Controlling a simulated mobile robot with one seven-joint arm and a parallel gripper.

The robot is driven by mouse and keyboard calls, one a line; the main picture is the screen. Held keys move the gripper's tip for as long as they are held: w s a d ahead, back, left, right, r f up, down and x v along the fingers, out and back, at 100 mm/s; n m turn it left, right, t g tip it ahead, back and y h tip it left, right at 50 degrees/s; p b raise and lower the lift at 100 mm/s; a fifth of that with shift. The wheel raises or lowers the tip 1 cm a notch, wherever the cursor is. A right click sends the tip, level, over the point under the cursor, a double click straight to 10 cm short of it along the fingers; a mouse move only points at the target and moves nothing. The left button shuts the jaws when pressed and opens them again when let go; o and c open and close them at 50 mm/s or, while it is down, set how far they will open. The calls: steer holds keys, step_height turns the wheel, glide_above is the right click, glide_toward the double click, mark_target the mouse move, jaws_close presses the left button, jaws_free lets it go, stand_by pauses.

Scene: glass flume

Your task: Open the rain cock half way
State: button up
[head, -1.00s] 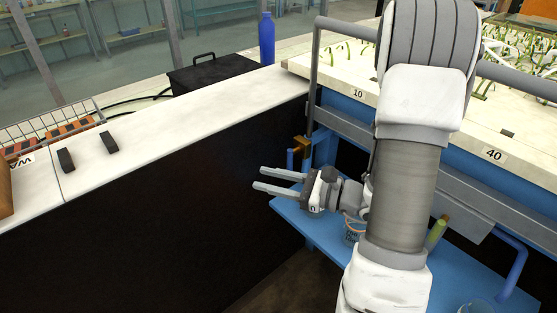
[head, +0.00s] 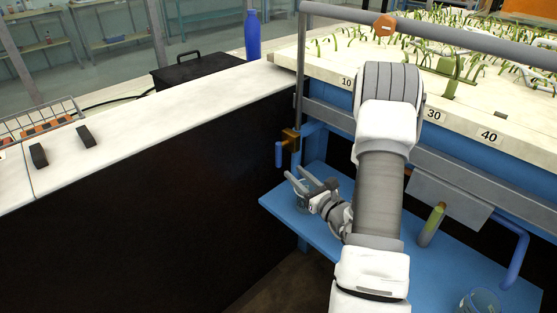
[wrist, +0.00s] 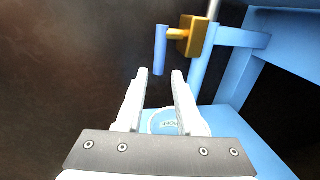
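The rain cock has a brass body (head: 291,139) on a grey upright pipe at the corner of the blue frame. Its blue lever (head: 279,154) hangs straight down at the left. In the wrist view the brass body (wrist: 191,36) is at top centre, and the blue lever (wrist: 160,50) is upright, joined to it by a short brass stem. My gripper (head: 297,173) is open and empty, below and a little right of the lever. In the wrist view the lever's lower end is just beyond the gap between my fingertips (wrist: 159,75), apart from them.
A blue shelf (head: 278,204) lies below my gripper, with a round labelled pot (wrist: 168,122) on it. A yellow-green tube (head: 432,226) and a glass (head: 481,301) are farther right. The planted bed (head: 330,66) is above. A dark wall (head: 170,220) stands at left.

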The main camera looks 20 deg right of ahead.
mark_target(280, 160)
steer(key=w, duration=0.3)
steer(key=w+a+b, duration=0.1)
steer(key=w, duration=0.5)
steer(key=shift+w+a, duration=0.2)
steer(key=shift+a, duration=0.05)
jaws_close()
stand_by(0.9)
